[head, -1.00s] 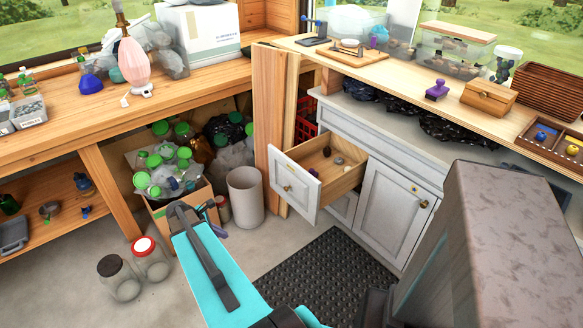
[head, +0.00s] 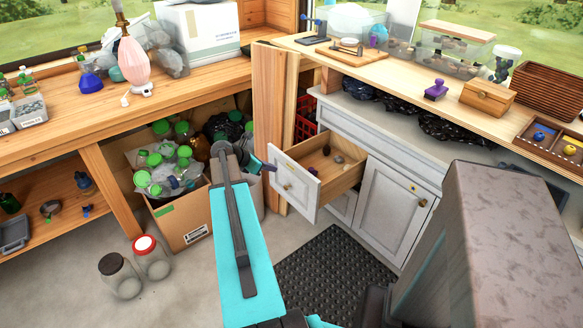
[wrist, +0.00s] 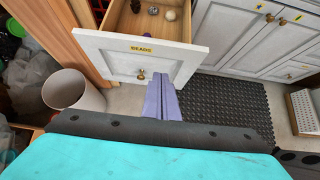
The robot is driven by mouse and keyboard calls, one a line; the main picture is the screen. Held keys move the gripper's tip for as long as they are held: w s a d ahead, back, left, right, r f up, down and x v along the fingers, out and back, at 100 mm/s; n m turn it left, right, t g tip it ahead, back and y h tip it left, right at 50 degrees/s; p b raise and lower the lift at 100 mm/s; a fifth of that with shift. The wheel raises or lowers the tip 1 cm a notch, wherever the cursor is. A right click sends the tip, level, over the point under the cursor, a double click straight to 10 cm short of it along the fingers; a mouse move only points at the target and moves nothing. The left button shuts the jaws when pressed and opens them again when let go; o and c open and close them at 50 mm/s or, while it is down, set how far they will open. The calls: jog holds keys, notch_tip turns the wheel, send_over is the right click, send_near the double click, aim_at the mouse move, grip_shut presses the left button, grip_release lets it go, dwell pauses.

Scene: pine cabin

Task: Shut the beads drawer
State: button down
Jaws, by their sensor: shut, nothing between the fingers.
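The beads drawer (head: 322,180) stands pulled out of the white cabinet, with several small round objects inside. Its white front has a brass knob and, in the wrist view, a yellow label reading BEADS on the drawer front (wrist: 108,50). My gripper (head: 270,167) is at the outer side of the drawer front, near its upper left edge in the head view. Its purple fingers (wrist: 158,84) are shut and empty, pointing at the front beside the knob in the wrist view. I cannot tell whether they touch it.
A wooden post (head: 270,110) stands just left of the drawer. A cardboard box of bottles (head: 182,222) and a grey bin (wrist: 72,92) are to the left. Two jars (head: 151,257) stand on the floor. A black mat (head: 330,275) lies below the drawer.

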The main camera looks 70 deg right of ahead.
jog(key=p, duration=0.1)
send_near(298, 170)
notch_tip(298, 170, down, 4)
jog(key=shift+s+d+r+p, duration=0.1)
jog(key=shift+s+d+p, duration=0.25)
jog(key=shift+s+d, duration=0.35)
jog(key=shift+s+d+p, duration=0.3)
jog(key=shift+s+d, duration=0.1)
jog(key=shift+d, duration=0.55)
jog(key=shift+w+d, duration=0.1)
